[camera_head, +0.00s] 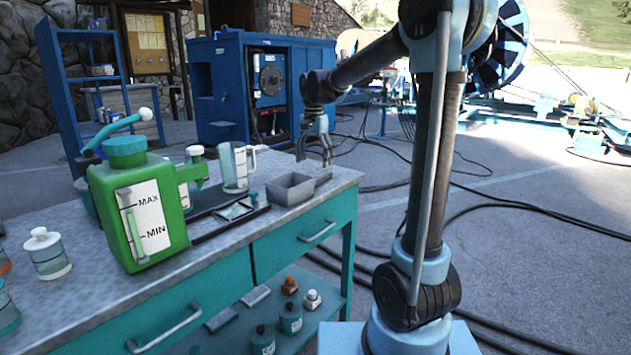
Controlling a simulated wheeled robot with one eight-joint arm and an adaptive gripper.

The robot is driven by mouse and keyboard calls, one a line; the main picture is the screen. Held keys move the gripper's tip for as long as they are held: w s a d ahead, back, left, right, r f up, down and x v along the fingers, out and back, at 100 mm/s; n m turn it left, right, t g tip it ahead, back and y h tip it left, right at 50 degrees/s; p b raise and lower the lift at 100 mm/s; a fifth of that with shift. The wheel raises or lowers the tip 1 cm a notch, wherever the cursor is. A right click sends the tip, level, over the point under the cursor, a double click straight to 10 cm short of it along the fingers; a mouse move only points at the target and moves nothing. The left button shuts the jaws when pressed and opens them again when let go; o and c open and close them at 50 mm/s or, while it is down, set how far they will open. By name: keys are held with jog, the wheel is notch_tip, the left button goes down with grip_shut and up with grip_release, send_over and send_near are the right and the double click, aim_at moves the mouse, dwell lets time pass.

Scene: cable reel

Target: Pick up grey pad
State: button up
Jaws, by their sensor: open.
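A small flat grey piece (323,178), which looks like the grey pad, lies near the right end of the worktop, beside an open grey box (290,189). It is small in the picture and its outline is hard to make out. My gripper (315,161) points down above this end of the worktop, open, with nothing seen between its fingers. It appears above the flat piece and apart from it. Two more flat grey pieces lie on the lower shelf, one at the left (221,320) and one further right (255,296).
On the worktop (85,300) stand a green canister (160,205), a clear measuring jug (236,168), a dark tray (213,224) and a lidded jar (47,254). Small bottles stand on the lower shelf. Cables (540,205) lie on the ground at right.

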aim_at(315, 174)
jog(key=shift+s+d+f, duration=0.15)
jog(key=shift+f, duration=2.35)
jog(key=c, duration=1.1)
